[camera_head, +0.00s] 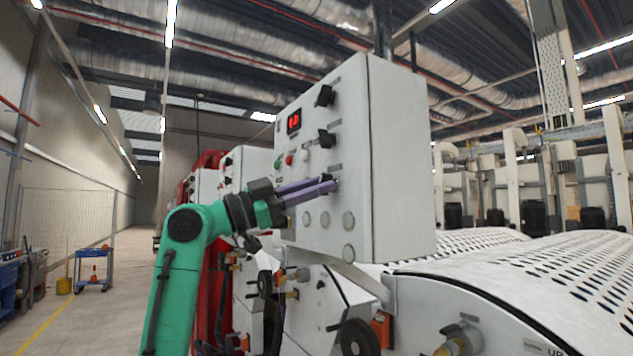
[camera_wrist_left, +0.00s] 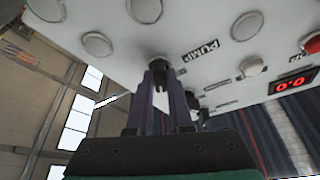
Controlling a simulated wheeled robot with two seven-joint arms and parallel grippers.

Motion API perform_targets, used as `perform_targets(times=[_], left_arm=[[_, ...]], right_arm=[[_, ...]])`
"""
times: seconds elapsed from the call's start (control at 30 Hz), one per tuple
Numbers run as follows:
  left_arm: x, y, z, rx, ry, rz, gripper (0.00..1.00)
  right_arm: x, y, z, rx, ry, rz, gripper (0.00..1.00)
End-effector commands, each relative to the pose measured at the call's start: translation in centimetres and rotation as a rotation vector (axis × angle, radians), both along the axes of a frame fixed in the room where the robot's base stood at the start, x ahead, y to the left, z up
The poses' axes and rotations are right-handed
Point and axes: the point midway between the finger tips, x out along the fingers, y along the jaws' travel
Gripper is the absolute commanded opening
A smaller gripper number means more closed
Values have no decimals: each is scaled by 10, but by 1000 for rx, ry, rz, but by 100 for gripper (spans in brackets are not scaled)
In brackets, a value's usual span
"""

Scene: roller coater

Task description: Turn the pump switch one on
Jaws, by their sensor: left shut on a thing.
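The white control box (camera_head: 345,220) fills the middle of the head view. My left gripper (camera_head: 332,186) reaches its front panel from the left, with its purple fingers at the lower dark knob. In the left wrist view the fingers (camera_wrist_left: 162,72) are shut on a small dark knob, the pump switch (camera_wrist_left: 158,62), beside the printed word PUMP (camera_wrist_left: 200,50). The fingers hide most of the switch, so I cannot tell its exact angle. My right gripper is in neither view.
Two more black knobs (camera_head: 325,96) (camera_head: 326,138) sit above on the panel, near a red display (camera_head: 293,122) and small buttons (camera_head: 289,160). Grey round caps (camera_head: 348,220) lie below. The aisle at left (camera_head: 120,260) is open.

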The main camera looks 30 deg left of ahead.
Motion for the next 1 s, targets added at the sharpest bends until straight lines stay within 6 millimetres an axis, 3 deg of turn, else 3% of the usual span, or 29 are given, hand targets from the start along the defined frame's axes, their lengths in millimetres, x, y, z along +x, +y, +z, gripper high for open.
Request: perform_targets(times=[0.53, 0.57, 0.6, 0.63, 1.0], left_arm=[[0, 0, -1, 26, -13, 1, 0], [0, 0, -1, 26, -13, 1, 30], [0, 0, -1, 26, -13, 1, 45], [0, 0, -1, 26, -13, 1, 49], [-4, 5, -5, 24, -14, 2, 49]], right_arm=[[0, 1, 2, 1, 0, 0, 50], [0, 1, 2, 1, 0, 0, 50], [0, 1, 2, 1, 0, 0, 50], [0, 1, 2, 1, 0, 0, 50], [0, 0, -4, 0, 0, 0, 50]])
